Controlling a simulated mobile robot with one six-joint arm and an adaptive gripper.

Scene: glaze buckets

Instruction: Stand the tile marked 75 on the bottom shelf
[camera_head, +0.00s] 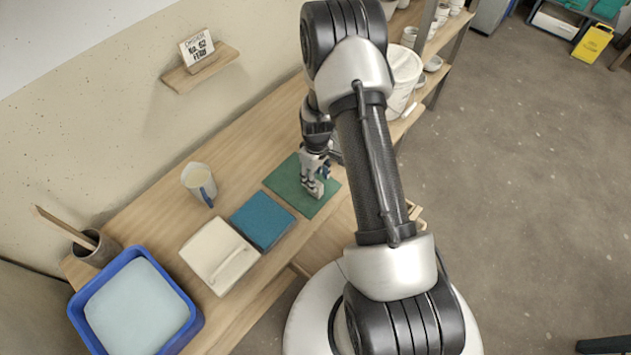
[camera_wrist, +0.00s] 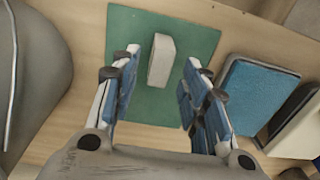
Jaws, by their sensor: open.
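A small pale block (camera_wrist: 161,60), which may be the tile, is on a green mat (camera_wrist: 203,42); no number is readable on it. It also shows in the head view (camera_head: 317,191) on the mat (camera_head: 283,180), under my gripper (camera_head: 314,176). In the wrist view my gripper (camera_wrist: 162,72) is open, with one blue-padded finger on each side of the block and no clear contact. No other wall shelf is in view.
A teal pad (camera_head: 262,220) and a cream block with a raised bar (camera_head: 219,254) lie left of the mat. A white bucket (camera_head: 403,80) stands behind my arm.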

